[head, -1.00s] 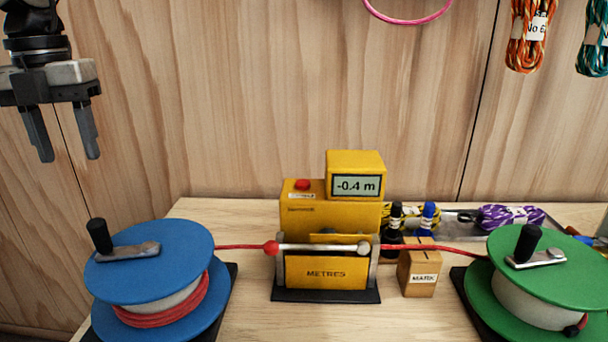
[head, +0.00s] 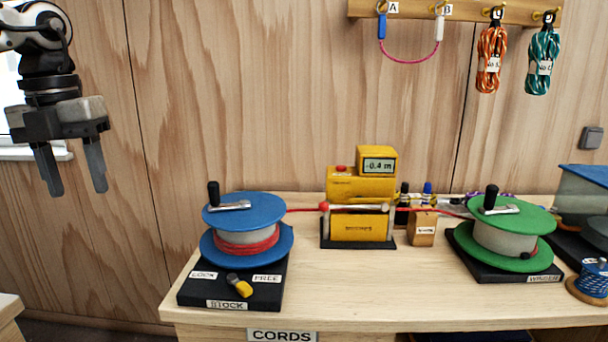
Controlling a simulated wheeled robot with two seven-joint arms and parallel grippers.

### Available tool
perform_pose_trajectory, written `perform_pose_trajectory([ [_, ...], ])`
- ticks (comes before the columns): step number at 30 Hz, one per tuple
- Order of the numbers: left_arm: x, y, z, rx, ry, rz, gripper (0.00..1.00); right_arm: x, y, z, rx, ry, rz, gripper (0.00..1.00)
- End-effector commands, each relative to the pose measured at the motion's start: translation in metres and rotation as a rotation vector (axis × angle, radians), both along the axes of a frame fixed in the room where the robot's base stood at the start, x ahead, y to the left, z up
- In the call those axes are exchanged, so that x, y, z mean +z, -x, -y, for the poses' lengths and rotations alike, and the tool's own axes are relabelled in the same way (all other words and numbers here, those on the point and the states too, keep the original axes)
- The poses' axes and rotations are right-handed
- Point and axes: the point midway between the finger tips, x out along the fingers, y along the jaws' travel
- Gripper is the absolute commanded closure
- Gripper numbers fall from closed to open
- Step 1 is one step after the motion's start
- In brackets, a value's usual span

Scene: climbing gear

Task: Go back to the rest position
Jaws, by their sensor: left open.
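My left gripper (head: 78,182) hangs at the upper left with its two fingers apart, pointing down, empty. It is in front of the wooden wall, left of the bench and clear of everything. My right gripper is out of view. A blue reel (head: 246,208) with red cord stands on a black block base at the bench's left. The red cord runs through the yellow metre counter (head: 360,188), whose display reads -0.4 m, to a green reel (head: 512,221) on the right.
The bench (head: 350,285) has a free front strip and a "CORDS" label. A wooden "MARK" block (head: 423,228) holds pens beside the counter. A peg rail (head: 465,12) with hanging cords is on the wall. A blue spool (head: 593,279) stands at the right edge.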

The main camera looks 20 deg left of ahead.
Motion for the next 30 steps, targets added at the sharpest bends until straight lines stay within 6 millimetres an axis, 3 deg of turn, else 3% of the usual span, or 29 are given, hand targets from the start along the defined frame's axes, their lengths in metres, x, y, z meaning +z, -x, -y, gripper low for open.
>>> perform_pose_trajectory([
  [11,-0.098,-0.031,0.034,-0.029,0.366,0.107,0.5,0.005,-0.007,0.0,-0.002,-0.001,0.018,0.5],
  [18,-0.18,-0.05,0.085,0.073,0.746,0.242,0.5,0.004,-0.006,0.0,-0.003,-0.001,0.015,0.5],
  [23,-0.244,-0.058,0.135,0.331,1.082,0.374,0.5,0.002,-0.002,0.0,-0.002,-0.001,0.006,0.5],
  [30,-0.33,-0.048,0.189,0.98,1.38,0.473,0.5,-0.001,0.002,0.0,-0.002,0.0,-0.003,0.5],
])
